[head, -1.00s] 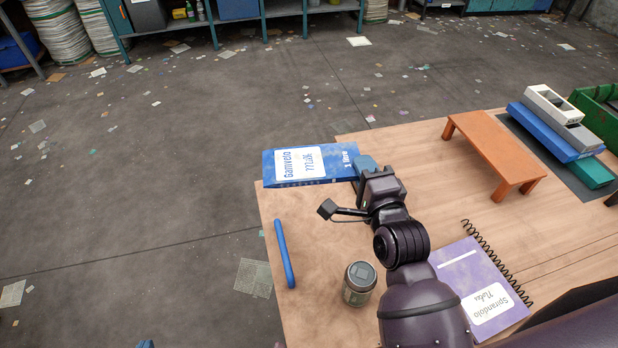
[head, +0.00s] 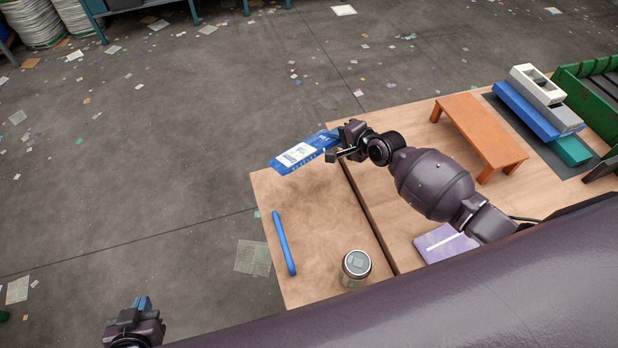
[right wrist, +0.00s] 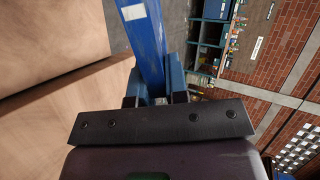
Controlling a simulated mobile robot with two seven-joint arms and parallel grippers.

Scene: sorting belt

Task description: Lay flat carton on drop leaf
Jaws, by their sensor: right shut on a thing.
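The blue flat carton (head: 297,154) with a white label is over the far edge of the drop leaf (head: 325,222), partly over the floor, and looks tilted. Contact with the leaf cannot be told. My right gripper (head: 334,145) is shut on the carton's right end. In the right wrist view the carton (right wrist: 143,40) stands edge-on between the blue fingers (right wrist: 160,98). My left gripper (head: 142,304) is empty at the bottom left, off the table; its finger gap is unclear.
A blue rod-like thing (head: 284,243) and a lidded jar (head: 356,265) are on the leaf. Right of the gap are a purple notebook (head: 446,245), an orange stand (head: 480,130) and stacked trays (head: 540,108). The leaf's middle is clear.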

